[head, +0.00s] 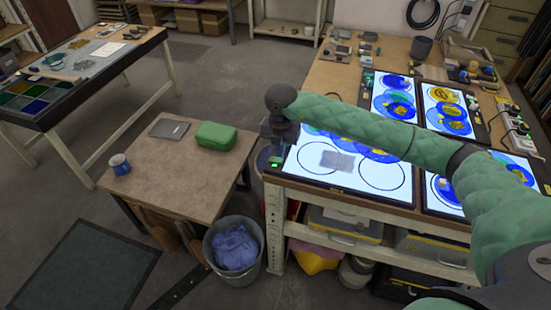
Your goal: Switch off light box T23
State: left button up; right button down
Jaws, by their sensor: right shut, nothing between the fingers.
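Several light boxes lie on the wooden workbench, all lit white with blue and yellow painted circles. The front-left light box (318,178) is nearest my right gripper. A small green-lit switch (275,161) shows at its left edge. My right arm reaches across from the right, over the light boxes. My right gripper (277,152) points down beside that left edge, close to the switch; whether it touches is unclear. It is shut and empty, its fingertips small and dark here. I cannot read any T23 label. My left gripper is out of view.
A low wooden table (150,180) at left holds a blue mug (120,164), a green case (216,135) and a dark flat item (170,129). Power strips (520,140) line the bench's right side.

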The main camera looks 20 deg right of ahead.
dwell(0.6)
jog(key=shift+f+b, duration=0.7)
jog(key=shift+f, duration=0.2)
dwell(0.6)
jog(key=shift+r, duration=0.1)
jog(key=shift+r+p, duration=1.1)
jog(key=shift+r, duration=2.35)
